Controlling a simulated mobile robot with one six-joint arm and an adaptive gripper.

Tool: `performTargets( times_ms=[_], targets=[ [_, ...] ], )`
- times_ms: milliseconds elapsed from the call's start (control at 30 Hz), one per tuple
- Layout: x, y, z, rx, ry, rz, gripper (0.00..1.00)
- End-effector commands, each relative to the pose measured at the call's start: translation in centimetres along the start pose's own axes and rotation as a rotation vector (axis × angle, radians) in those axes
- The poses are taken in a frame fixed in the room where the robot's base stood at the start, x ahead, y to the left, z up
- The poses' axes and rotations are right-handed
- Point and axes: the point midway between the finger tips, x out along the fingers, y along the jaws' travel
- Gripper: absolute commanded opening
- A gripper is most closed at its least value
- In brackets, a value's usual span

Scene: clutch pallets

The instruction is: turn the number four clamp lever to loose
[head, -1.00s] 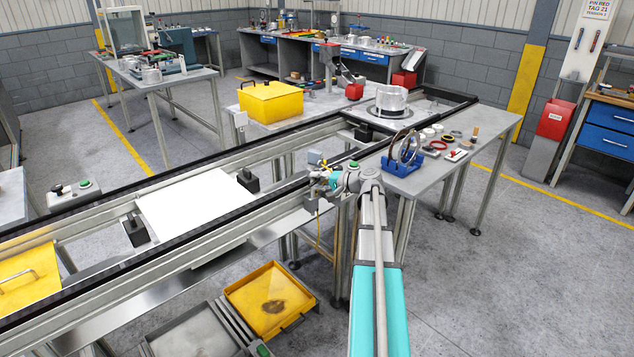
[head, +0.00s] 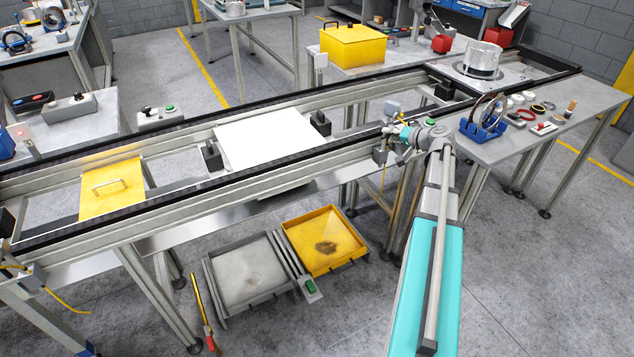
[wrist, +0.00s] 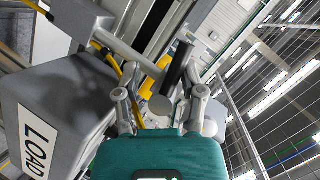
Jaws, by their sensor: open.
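My gripper (head: 396,135) is at the near rail of the conveyor, beside a small grey box (head: 392,107). In the wrist view my gripper (wrist: 160,108) is open, with one finger on each side. A lever-like part with a black grip (wrist: 179,64) and a round grey end shows between and beyond the fingers; I cannot tell whether they touch it. No number four is readable, so I cannot confirm that it is the number four clamp lever. A grey box with a LOAD label (wrist: 40,140) stands close on the left. My gripper's body hides what lies below.
The conveyor carries a white plate (head: 265,138) and a yellow plate with a handle (head: 112,190). A metal cylinder (head: 482,60) stands at its far end. A side table (head: 510,150) holds a blue stand (head: 483,128) and rings. Yellow (head: 325,243) and grey (head: 246,275) trays lie below.

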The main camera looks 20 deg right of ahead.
Motion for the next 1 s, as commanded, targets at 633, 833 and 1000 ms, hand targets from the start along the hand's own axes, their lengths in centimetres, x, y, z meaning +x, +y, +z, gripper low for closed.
performTargets(
  times_ms=[633, 833, 1000],
  targets=[
    [0.1, 1.1, -0.2, -0.525, 0.113, 0.218, 0.51],
    [0.1, 1.4, -0.4, -0.682, 0.145, 0.282, 0.51],
    [0.0, 1.6, -0.7, -0.808, 0.172, 0.336, 0.51]
  ],
)
